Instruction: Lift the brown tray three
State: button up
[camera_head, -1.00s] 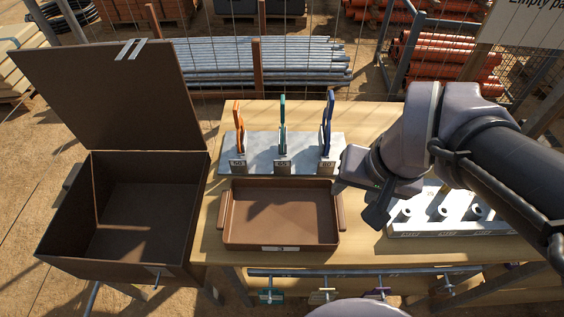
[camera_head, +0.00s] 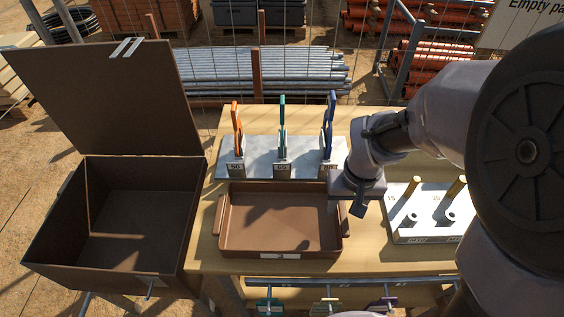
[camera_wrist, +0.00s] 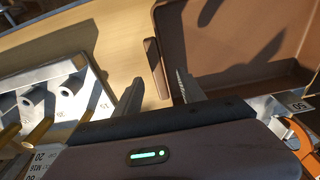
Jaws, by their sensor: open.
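The brown tray (camera_head: 280,222) is shallow and rectangular, with a handle at each short end and a small label on its front. It lies flat and empty on the wooden table. My gripper (camera_head: 357,205) is at the tray's right end, above the table. In the wrist view my gripper (camera_wrist: 155,88) is open, its two fingers apart on either side of the tray's handle (camera_wrist: 155,68). The tray's floor (camera_wrist: 225,45) fills the upper right there. I cannot tell whether a finger touches the handle.
A large open brown box (camera_head: 120,215) with a raised lid stands left of the table. A metal rack (camera_head: 260,150) with orange, green and blue tools is behind the tray. A white block (camera_head: 425,205) with upright pegs stands to the right. Bare table lies in front of it.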

aim_at(343, 215)
notch_tip(343, 215, down, 5)
jog(key=b, duration=0.3)
jog(key=shift+w+f, duration=0.15)
jog(key=shift+f, duration=0.05)
jog(key=shift+r, duration=0.15)
jog(key=shift+c, duration=0.2)
grip_shut()
dwell(0.7)
